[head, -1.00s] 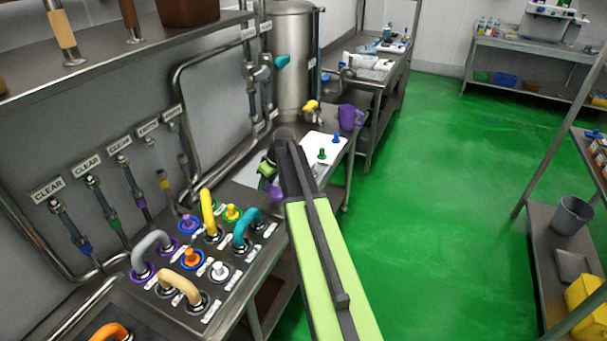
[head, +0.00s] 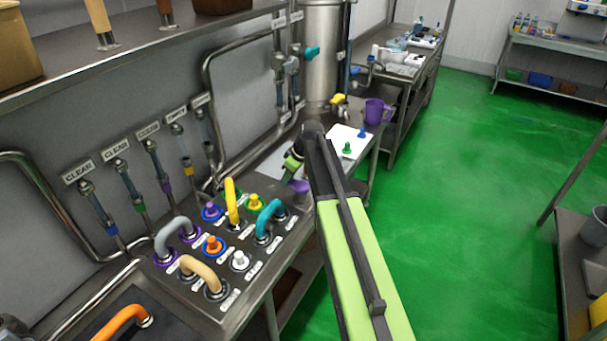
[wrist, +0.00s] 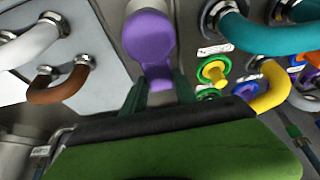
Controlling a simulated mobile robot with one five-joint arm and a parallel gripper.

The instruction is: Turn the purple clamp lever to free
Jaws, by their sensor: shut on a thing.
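The purple clamp lever (wrist: 150,45) is at the top middle of the wrist view, with a rounded head and a narrower tab pointing down between my fingers. My gripper (wrist: 158,92) is shut on that tab. In the head view the purple lever (head: 299,187) shows just below my gripper (head: 291,168), at the far end of the panel and partly hidden by my arm. I cannot read a free mark or tell the lever's exact angle.
The steel panel (head: 222,295) carries a teal handle (head: 268,216), a yellow handle (head: 231,200), a grey handle and several coloured plugs. A purple jug (head: 376,111) stands beyond on a bench. Pipes run along the wall. Green floor on the right is open.

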